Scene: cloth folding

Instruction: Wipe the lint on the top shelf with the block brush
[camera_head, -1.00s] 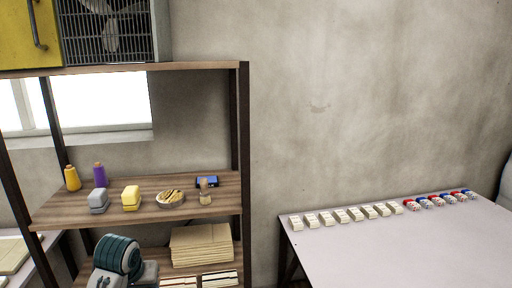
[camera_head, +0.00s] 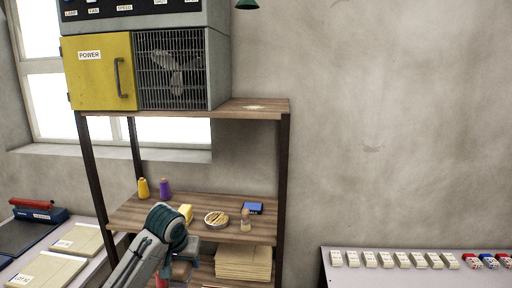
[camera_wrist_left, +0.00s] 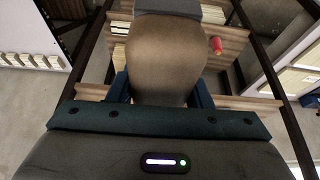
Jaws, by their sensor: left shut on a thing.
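The lint (camera_head: 257,107) is a pale scattered patch on the bare right end of the wooden top shelf (camera_head: 275,103). My left gripper (camera_head: 182,262) is low, well below the top shelf, in front of the rack's lower part. In the left wrist view my left gripper (camera_wrist_left: 162,92) has teal fingers shut on a rounded brown thing with a grey far end, which looks like the block brush (camera_wrist_left: 165,55). Its bristles are not clear. In the head view my arm hides part of the area around it. My right gripper is not in view.
A grey machine with a yellow door (camera_head: 103,72) and fan fills the left of the top shelf. Rack posts (camera_head: 283,160) stand at the sides.

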